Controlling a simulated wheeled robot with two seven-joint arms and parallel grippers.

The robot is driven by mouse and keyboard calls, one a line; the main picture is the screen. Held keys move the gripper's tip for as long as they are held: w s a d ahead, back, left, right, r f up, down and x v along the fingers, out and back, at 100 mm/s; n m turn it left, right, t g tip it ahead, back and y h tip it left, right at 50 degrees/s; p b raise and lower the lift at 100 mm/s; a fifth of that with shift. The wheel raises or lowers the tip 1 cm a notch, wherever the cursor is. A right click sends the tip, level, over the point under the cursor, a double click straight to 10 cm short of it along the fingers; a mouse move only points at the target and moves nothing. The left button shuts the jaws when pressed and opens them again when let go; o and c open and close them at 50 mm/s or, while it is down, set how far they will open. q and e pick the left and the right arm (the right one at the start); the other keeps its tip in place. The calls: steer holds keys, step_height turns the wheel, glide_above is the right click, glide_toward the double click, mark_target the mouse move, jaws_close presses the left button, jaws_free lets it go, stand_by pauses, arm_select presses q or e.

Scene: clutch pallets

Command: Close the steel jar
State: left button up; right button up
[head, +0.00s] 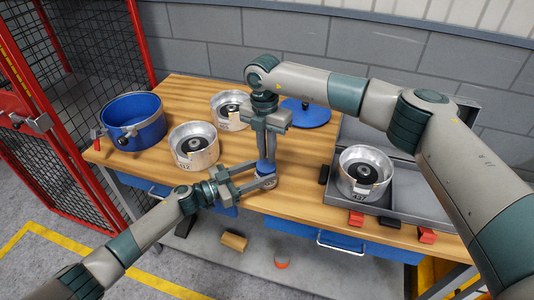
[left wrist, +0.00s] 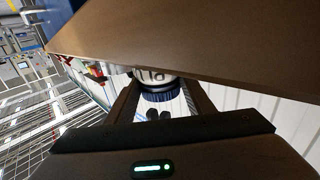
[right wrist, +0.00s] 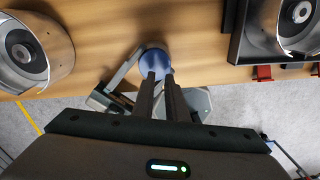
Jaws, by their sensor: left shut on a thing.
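The small steel jar (head: 268,183) stands near the front edge of the wooden table. My left gripper (head: 264,178) is shut around its body from the left. A blue lid (head: 266,166) is at the jar's top; in the left wrist view the lid (left wrist: 160,97) adjoins the pale body (left wrist: 154,75). My right gripper (head: 267,154) points down from above with its fingertips at the lid. In the right wrist view its fingers are close together over the blue lid (right wrist: 152,54); whether they pinch anything is hidden.
Two metal clutch parts (head: 194,146) (head: 228,110) and a blue pot (head: 134,121) stand to the left. A blue disc (head: 305,112) lies behind. A grey case (head: 408,205) with another clutch part (head: 364,173) is at right.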

steer(key=o, duration=1.3)
steer(key=n, duration=0.5)
steer(key=shift+w+r, duration=0.1)
steer(key=shift+r, duration=0.05)
steer(key=n, duration=0.6)
steer(key=shift+a+r, duration=0.1)
steer(key=shift+r, duration=0.1)
steer(key=n, duration=0.6)
steer(key=shift+r, duration=0.2)
steer(key=n, duration=0.6)
steer(key=shift+w+r, duration=0.1)
steer(key=shift+r, duration=0.1)
steer(key=n, duration=0.6)
steer(key=shift+r, duration=0.2)
steer(key=n, duration=0.6)
steer(key=shift+w+r+t, duration=0.1)
steer(key=shift+r+t, duration=0.1)
steer(key=shift+t, duration=0.1)
steer(key=n, duration=0.5)
steer(key=shift+r+n, duration=0.2)
steer(key=shift+n, duration=0.2)
steer(key=n, duration=0.6)
steer(key=shift+w+r+n, duration=0.1)
steer(key=shift+r+n, duration=0.1)
steer(key=shift+n, duration=0.1)
